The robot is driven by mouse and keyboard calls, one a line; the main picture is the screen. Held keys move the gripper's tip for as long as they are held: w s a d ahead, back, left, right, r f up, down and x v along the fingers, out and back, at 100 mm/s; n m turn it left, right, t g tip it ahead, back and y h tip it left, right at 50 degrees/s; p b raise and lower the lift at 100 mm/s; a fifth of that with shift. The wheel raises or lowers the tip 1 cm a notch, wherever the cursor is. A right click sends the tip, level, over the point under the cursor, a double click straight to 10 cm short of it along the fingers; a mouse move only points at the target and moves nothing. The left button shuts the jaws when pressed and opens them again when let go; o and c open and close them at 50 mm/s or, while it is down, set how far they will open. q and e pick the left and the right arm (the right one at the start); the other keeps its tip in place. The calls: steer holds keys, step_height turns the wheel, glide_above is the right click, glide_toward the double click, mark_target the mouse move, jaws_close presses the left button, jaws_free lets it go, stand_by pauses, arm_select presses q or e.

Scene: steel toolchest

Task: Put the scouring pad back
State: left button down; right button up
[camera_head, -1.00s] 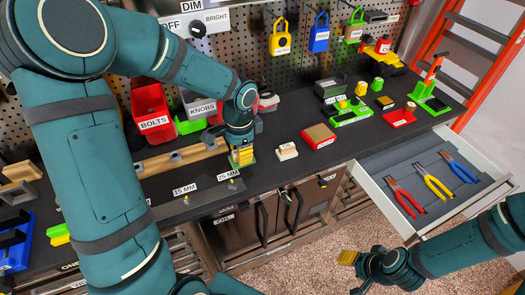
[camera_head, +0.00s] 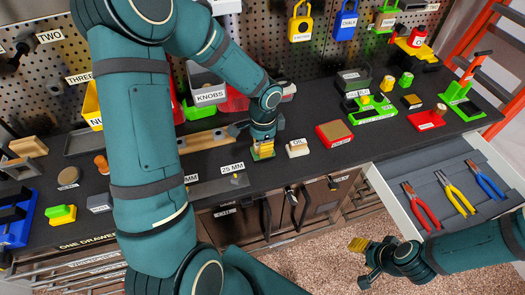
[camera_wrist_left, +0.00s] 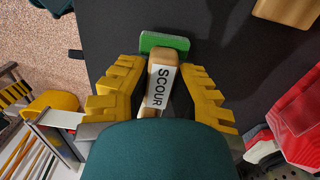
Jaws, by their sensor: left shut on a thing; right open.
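The scouring pad is a tan block with a white SCOUR label (camera_wrist_left: 161,88) and a green pad face (camera_wrist_left: 165,42) at its end in the left wrist view. My left gripper (camera_wrist_left: 160,95) has its yellow fingers on both sides of it and is shut on it. In the head view my left gripper (camera_head: 264,150) is low over the black bench top, left of a white block labelled OIL (camera_head: 298,148); a bit of green shows under its fingertips. I cannot tell whether the pad touches the bench. My right gripper (camera_head: 360,250) is open and empty over the carpet, in front of the bench.
A red box with a brown top (camera_head: 334,133) stands right of the OIL block. A wooden rail (camera_head: 205,140) lies left of my gripper, near red bins. An open drawer (camera_head: 390,207) with several pliers is at the right. Some dark bench top near the front is bare.

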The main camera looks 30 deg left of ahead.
arm_select(q)
steer(key=shift+w+f, duration=0.1)
steer(key=shift+f, duration=1.15)
steer(key=shift+f, duration=0.1)
steer(key=c, duration=1)
jaws_free()
steer(key=shift+b, duration=0.3)
steer(key=shift+r, duration=0.4)
step_height(320, 180, up, 12)
steer(key=shift+w+f+p, duration=0.15)
steer(key=shift+f+p, duration=0.1)
steer(key=shift+p, duration=0.75)
steer(key=shift+f, duration=0.1)
